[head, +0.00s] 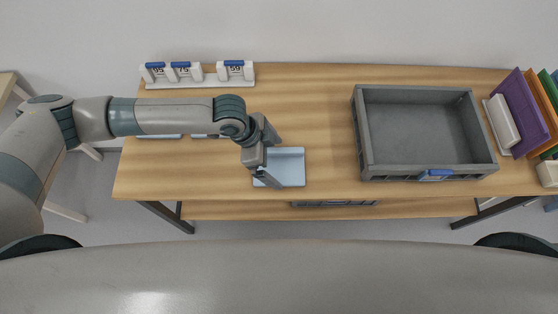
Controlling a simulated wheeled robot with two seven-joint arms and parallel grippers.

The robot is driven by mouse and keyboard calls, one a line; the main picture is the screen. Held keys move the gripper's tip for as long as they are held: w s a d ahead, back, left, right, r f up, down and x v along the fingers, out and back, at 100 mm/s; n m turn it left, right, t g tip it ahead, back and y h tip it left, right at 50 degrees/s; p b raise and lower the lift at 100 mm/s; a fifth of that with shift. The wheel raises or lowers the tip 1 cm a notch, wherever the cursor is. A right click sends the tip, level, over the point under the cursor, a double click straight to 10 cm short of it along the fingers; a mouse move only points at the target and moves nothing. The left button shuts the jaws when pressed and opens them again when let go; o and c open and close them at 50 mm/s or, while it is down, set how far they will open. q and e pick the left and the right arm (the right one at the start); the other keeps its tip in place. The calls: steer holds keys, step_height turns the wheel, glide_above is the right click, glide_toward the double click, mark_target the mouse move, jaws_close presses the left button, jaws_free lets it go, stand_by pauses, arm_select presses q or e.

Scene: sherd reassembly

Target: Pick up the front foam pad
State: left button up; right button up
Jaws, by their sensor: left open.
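The front foam pad (290,165) is a light blue, roughly square piece lying near the front edge of the wooden table. My left gripper (272,157) is open above the pad's left part, with one finger toward the back and the other toward the front. The gripper hides the pad's left side. I cannot tell whether the fingers touch the pad. My right gripper is not in this view.
A grey open crate (425,130) with a blue label stands empty to the right. Purple, orange and green upright boards (520,112) stand at the right end. White holders with numbered cards (235,72) stand at the back left. The table between pad and crate is clear.

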mark_target(282, 167)
arm_select(q)
steer(key=shift+p+x, duration=0.4)
steer(key=shift+x, duration=1.3)
steer(key=c, duration=0.9)
